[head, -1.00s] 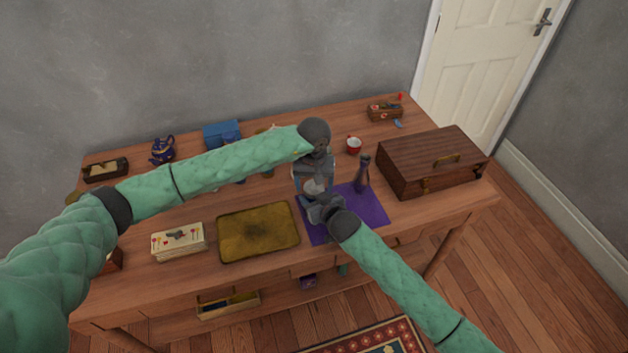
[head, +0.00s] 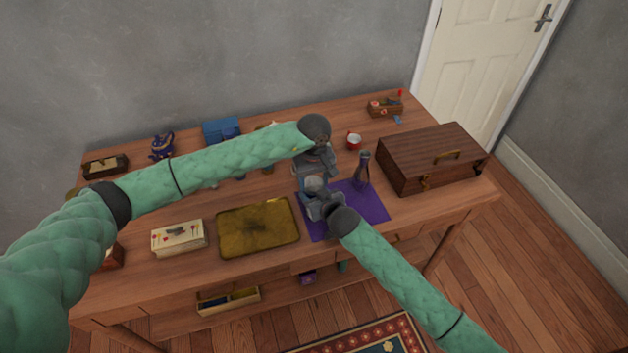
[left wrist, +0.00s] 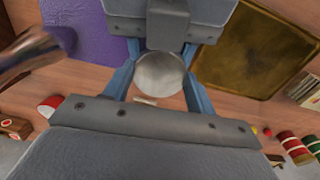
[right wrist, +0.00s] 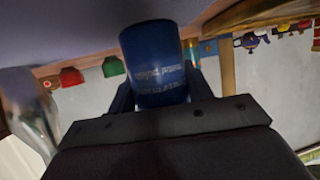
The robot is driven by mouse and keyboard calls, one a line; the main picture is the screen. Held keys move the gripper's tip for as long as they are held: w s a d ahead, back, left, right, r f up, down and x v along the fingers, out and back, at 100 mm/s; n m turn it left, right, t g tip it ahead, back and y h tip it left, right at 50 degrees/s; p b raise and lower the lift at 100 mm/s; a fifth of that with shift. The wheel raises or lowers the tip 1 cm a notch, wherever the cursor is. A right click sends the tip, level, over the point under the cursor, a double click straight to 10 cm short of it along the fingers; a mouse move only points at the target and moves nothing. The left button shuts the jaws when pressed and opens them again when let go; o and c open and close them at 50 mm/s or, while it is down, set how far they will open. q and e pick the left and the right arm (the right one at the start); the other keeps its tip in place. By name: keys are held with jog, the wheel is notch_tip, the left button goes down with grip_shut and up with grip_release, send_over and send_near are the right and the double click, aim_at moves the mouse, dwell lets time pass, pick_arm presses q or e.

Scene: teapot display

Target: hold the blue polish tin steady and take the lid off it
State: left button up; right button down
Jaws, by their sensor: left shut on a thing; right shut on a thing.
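The blue polish tin (right wrist: 155,62) is upside down in the right wrist view, its body between my right gripper's fingers. Its round silver lid (left wrist: 160,73) faces the left wrist camera, between my left gripper's blue fingers. In the head view the pale lid (head: 314,184) shows between the two grippers, above the purple mat. My left gripper (head: 314,176) comes from behind and is shut on the lid. My right gripper (head: 317,197) comes from the front and is shut on the tin. Whether any gap separates lid and tin is hidden.
A dark bottle (head: 362,170) stands close by on the purple mat (head: 368,204). A brass tray (head: 258,228) lies to the left and a wooden case (head: 432,160) stands to the right. A red mug (head: 353,141) is behind. Bare tabletop lies between them.

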pick_arm(q)
jog(key=n, duration=0.8)
jog(key=o, duration=1.1)
